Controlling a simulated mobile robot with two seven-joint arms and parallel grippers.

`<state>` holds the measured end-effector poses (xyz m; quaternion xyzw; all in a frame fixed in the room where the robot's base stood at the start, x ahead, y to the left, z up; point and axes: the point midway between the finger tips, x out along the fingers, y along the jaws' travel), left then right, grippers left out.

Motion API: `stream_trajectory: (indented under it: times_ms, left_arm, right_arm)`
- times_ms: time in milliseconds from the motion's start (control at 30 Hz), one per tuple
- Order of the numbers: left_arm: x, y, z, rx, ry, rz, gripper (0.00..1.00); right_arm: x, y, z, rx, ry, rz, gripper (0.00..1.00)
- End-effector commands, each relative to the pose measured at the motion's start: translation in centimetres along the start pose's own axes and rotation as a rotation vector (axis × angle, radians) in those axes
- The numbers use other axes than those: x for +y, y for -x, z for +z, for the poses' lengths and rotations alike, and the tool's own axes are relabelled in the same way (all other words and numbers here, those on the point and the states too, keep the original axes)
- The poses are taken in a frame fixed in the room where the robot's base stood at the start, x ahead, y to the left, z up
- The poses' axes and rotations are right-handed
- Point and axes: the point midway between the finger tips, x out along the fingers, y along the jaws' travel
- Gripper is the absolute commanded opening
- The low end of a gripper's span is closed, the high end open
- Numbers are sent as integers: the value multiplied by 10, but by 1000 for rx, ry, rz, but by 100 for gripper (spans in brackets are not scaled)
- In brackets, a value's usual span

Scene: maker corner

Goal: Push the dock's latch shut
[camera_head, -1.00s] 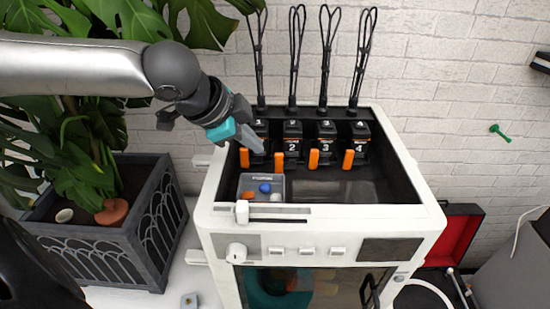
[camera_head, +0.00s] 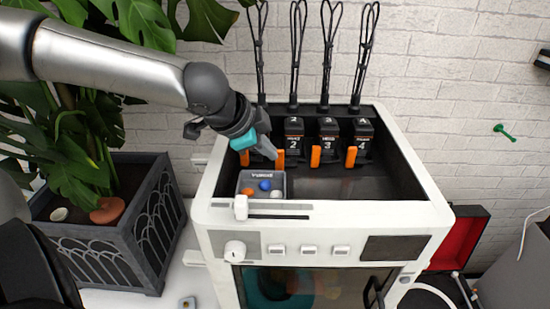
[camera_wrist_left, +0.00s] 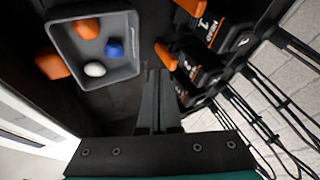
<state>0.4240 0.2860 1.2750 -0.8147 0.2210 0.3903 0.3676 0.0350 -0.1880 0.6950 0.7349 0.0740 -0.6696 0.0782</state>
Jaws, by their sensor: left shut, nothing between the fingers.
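A row of black docks stands along the back inside the white machine, each with an orange latch at its front left. Dock 2 (camera_head: 293,133), dock 3 (camera_head: 328,133) and dock 4 (camera_head: 363,132) show numbers; dock 1 (camera_wrist_left: 207,28) is mostly hidden behind my arm in the head view. My left gripper (camera_head: 273,156) is shut and empty, its tips close beside dock 2's latch (camera_head: 281,158). In the left wrist view the shut fingertips (camera_wrist_left: 157,73) are just below that latch (camera_wrist_left: 166,56); contact cannot be told. Dock 1's latch (camera_wrist_left: 192,6) is at the top edge.
A grey tray (camera_head: 243,180) with orange, blue and white balls sits at the machine's left front. The white rim (camera_head: 408,165) surrounds the recess, and black cable loops (camera_head: 327,60) rise behind the docks. The recess floor (camera_head: 365,187) at right is clear. A potted plant (camera_head: 80,130) stands left.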

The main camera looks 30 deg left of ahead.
Motion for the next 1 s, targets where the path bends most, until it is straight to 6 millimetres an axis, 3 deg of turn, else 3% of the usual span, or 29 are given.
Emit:
stream_trajectory:
  times_ms: [400, 1000]
  left_arm:
    - [1, -30, 0, 0, -1, 1, 0]
    - [0, -32, -1, 1, 0, 1, 0]
  right_arm:
    - [0, -9, 0, 1, -1, 0, 50]
    - [0, -10, 1, -1, -2, 0, 50]
